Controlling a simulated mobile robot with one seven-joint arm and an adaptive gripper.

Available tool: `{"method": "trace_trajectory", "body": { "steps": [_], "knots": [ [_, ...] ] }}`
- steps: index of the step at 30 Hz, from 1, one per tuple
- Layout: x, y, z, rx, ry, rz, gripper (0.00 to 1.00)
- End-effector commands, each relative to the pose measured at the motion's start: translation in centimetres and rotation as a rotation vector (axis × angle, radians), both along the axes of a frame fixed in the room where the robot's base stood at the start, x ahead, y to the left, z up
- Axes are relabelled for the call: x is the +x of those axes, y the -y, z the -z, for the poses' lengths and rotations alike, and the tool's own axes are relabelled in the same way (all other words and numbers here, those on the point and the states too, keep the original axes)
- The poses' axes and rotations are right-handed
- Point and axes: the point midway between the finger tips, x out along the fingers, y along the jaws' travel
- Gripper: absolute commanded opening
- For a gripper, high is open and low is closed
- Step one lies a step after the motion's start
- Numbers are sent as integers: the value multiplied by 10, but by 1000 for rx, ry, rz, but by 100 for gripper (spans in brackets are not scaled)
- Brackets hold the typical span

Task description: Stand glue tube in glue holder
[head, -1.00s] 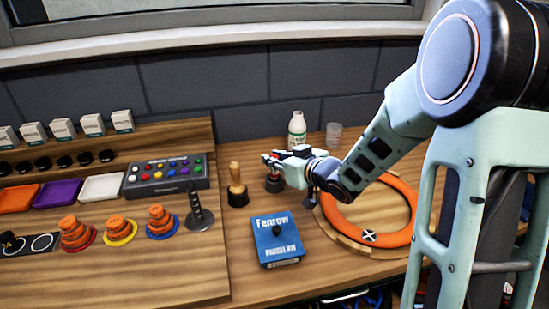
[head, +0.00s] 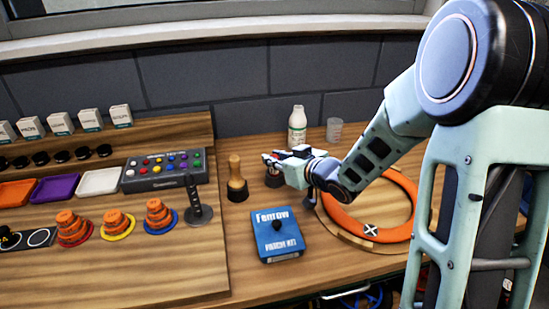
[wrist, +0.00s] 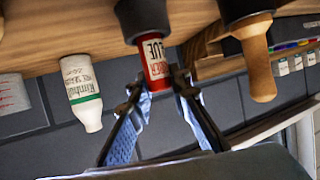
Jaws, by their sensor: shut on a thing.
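The black round glue holder (wrist: 141,16) stands on the bench directly below the tube. The tube's lower end is hidden at the holder's rim and appears to be inside it, roughly upright. In the head view my gripper (head: 270,158) is over the holder (head: 273,181), and the tube is mostly hidden by the fingers.
A wooden-handled tool (head: 235,168) in a black base stands close left. A white bottle (head: 297,125) and a clear cup (head: 334,130) stand behind. A blue patch kit box (head: 276,236) lies in front. An orange ring (head: 340,222) lies right, under my arm.

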Motion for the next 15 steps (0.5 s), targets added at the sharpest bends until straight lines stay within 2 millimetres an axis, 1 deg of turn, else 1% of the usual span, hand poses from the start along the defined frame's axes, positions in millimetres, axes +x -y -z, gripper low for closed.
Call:
{"method": "trace_trajectory", "body": {
  "steps": [6,7,12,15],
  "knots": [
    [0,0,5,0,0,0,1],
    [0,0,5,0,0,0,20],
    [0,0,4,0,0,0,38],
    [0,0,4,0,0,0,38]
  ]
}}
